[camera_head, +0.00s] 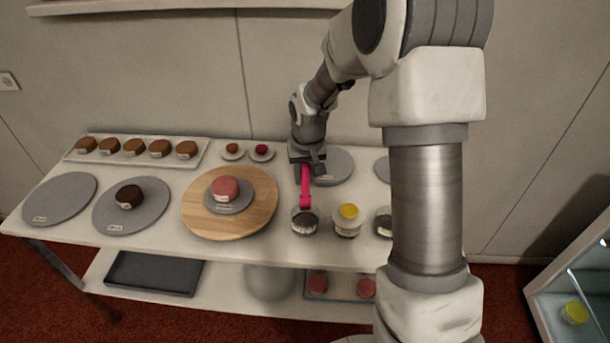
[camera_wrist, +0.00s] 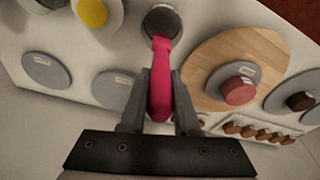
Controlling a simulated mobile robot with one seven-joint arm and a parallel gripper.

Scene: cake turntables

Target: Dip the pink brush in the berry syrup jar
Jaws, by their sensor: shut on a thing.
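My gripper (camera_head: 306,170) is shut on the pink brush (camera_head: 305,188) above the front part of the table. In the wrist view the brush (camera_wrist: 162,62) sits between my two fingers (camera_wrist: 160,84) and points away from me. Its far end is at a dark-topped jar (camera_head: 304,222), which also shows in the wrist view (camera_wrist: 162,24). The brush tip is hidden at the jar's mouth, so I cannot tell how deep it is. The jar's label is too small to read, so I cannot tell whether it is the berry syrup.
A yellow-topped jar (camera_head: 347,220) stands just right of the dark one, with another jar (camera_head: 383,222) beyond it. A wooden turntable (camera_head: 205,218) bearing a pink cake (camera_head: 225,187) is close on the left. Grey discs (camera_head: 60,200) and a tray of brown cakes (camera_head: 200,154) stand farther left.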

